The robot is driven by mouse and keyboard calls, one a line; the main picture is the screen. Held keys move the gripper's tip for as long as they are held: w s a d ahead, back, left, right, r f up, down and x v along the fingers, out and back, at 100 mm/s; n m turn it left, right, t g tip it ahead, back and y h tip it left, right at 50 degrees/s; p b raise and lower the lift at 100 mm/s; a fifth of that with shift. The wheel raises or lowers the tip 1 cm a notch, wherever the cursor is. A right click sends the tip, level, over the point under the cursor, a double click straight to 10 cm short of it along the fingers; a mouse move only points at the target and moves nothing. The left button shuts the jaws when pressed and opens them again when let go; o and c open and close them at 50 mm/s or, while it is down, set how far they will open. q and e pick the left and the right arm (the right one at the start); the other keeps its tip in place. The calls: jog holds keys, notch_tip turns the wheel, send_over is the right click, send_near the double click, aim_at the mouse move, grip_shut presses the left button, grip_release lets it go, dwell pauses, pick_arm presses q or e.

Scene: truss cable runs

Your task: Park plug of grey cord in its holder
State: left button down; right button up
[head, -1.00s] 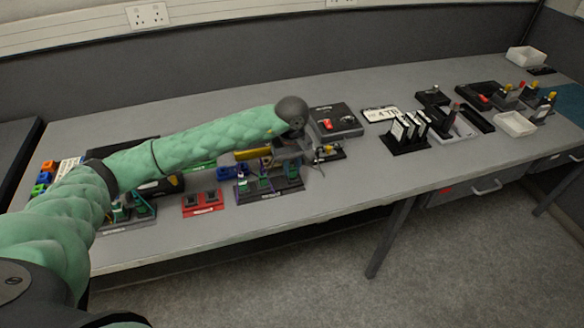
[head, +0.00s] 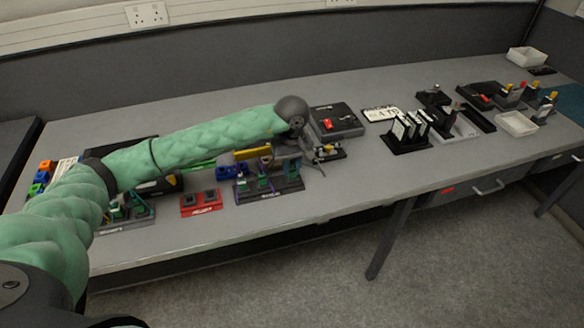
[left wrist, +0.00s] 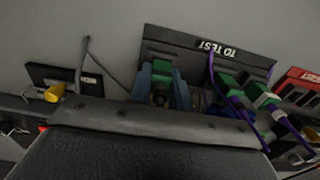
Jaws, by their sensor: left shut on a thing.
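My left gripper (head: 284,163) is over the right part of a dark rack (head: 270,192) near the front of the bench. Two other green plugs (left wrist: 226,83) with purple cords (left wrist: 236,108) stand in the rack to the right. I cannot tell whether the held plug is seated.
A red block (head: 201,202) sits left of the rack. A small dark block with a yellow part (head: 327,152) is close on the right. A black box with a red switch (head: 336,122) stands behind.

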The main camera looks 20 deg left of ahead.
pick_arm(q)
jog(key=shift+f, duration=0.15)
jog(key=c, duration=1.2)
grip_release()
jog(key=shift+r, duration=2.55)
jog(key=shift+r, duration=2)
